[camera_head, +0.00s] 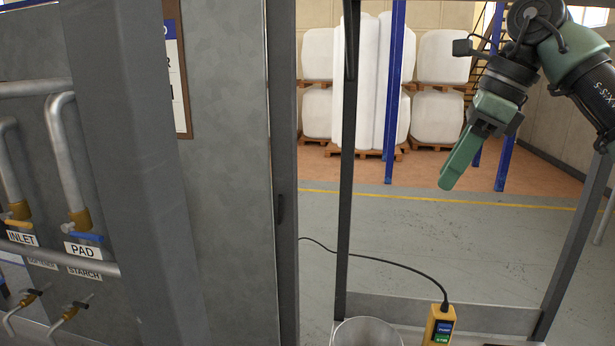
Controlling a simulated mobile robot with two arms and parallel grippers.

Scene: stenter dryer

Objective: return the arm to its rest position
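My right arm comes in from the upper right, bent at a dark joint. Its green and black gripper (456,168) hangs in the air with the fingers pointing down and left. The fingers show edge-on as one green shape, so I cannot tell whether they are open or shut. No object shows in it. It appears in front of the open doorway-like frame, above the yellow pendant control (439,325). My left arm and gripper are not in view.
Grey machine panels (225,180) fill the left, with pipes and valves labelled INLET, PAD and STARCH (84,250). Dark frame posts (347,150) stand mid-view. A metal container (366,332) sits at the bottom. White bales (443,57) on pallets stand behind open floor.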

